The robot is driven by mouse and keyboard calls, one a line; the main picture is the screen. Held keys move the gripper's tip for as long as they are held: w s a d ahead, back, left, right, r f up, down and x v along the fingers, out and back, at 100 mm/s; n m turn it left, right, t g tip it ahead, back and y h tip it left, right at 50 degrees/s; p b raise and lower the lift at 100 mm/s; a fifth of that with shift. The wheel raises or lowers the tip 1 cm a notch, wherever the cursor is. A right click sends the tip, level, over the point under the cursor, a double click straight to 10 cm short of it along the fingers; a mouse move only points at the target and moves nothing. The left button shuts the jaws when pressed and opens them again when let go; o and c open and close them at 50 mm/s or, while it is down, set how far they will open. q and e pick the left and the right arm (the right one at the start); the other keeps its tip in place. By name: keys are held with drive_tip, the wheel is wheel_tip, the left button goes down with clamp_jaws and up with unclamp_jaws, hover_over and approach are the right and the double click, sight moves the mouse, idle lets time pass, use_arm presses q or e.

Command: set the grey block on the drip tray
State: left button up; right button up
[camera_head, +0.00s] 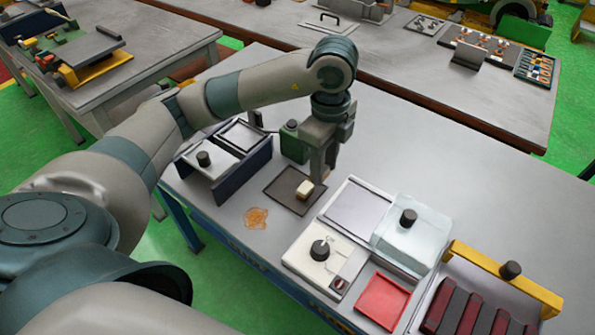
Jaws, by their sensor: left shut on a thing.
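My left gripper (318,178) reaches down over a flat dark tray (278,185), which looks like the drip tray. It is shut on a small pale block (304,190), which looks more cream than grey here. The block is at the fingertips, over the right part of the tray. I cannot tell whether it touches the tray surface. The fingers hide part of the block and the tray's right side. My right gripper is not in view.
A green container (293,143) stands just behind the tray. A white unit with a black knob (320,250) and a red tray (382,300) are to the right. An orange stain (256,217) lies in front. The table's right rear is clear.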

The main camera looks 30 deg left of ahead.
use_arm(q)
drive_tip(key=w+a+f, duration=0.1)
drive_tip(key=a+f, duration=0.1)
drive_tip(key=a, duration=0.1)
drive_tip(key=w+a+f+p, duration=0.1)
drive_tip(key=a, duration=0.2)
drive_tip(key=w+a+f+p, duration=0.1)
drive_tip(key=a+f, duration=0.1)
drive_tip(key=shift+w+a+f, duration=0.3)
drive_tip(key=shift+w+a, duration=0.05)
drive_tip(key=shift+a, duration=0.05)
drive_tip(key=shift+w+a+f, duration=0.1)
drive_tip(key=shift+a+f, duration=0.05)
drive_tip(key=shift+f+p, duration=0.35)
drive_tip(key=shift+f, duration=0.25)
wheel_tip(320, 180, down, 2)
drive_tip(key=shift+p, duration=0.45)
drive_tip(key=shift+f, duration=0.45)
drive_tip(key=shift+f, duration=0.2)
